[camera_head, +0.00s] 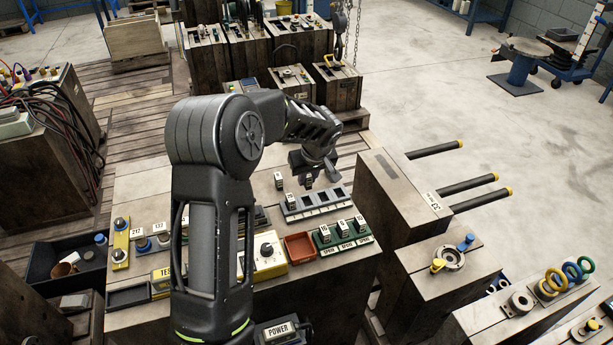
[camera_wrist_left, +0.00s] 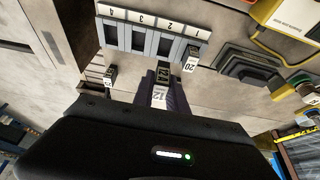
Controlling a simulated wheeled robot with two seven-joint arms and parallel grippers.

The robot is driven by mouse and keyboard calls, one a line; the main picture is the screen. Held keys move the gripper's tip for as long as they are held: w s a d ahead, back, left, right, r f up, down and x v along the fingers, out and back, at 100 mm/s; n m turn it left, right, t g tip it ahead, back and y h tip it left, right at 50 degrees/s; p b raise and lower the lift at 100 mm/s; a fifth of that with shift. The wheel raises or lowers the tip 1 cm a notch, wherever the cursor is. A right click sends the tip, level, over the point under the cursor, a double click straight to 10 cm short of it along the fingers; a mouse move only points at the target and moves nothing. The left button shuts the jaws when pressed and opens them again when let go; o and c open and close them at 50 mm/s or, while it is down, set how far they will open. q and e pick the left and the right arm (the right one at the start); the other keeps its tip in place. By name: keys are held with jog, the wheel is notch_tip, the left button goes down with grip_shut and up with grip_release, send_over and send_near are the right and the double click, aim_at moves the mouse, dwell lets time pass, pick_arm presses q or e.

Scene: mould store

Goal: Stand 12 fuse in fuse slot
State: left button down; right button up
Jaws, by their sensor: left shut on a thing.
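My left gripper (camera_head: 310,170) is at the far side of the grey slot rack (camera_head: 318,207), above the bench. In the left wrist view it is shut on a dark fuse marked 12 (camera_wrist_left: 162,78), which hangs just off the edge of the rack (camera_wrist_left: 137,16). The rack has several dark slots in a row, with number labels along one side. Another small dark fuse (camera_wrist_left: 109,77) stands on the other side of the held one. My right gripper is not visible.
A green rack (camera_head: 335,250) with several upright fuses and a red tray (camera_head: 300,247) are in front of the grey rack. A yellow box with a dial (camera_head: 268,265) is beside the tray. A wooden crate (camera_head: 385,178) with dark rods stands to the right. The bench's far-left corner is clear.

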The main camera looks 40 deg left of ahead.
aim_at(308, 188)
pick_arm(q)
jog(key=shift+f, duration=0.1)
jog(key=shift+f+b, duration=0.4)
jog(key=shift+f, duration=0.75)
notch_tip(308, 188, down, 2)
jog(key=shift+f+b, duration=0.1)
jog(key=shift+b, duration=0.7)
jog(key=shift+f+b, duration=0.3)
jog(key=shift+b, duration=0.1)
jog(key=shift+f+b, duration=0.2)
jog(key=shift+b, duration=0.7)
jog(key=shift+f+b, duration=0.35)
jog(key=shift+b, duration=0.05)
jog(key=c, duration=1.3)
grip_release()
jog(key=c, duration=0.3)
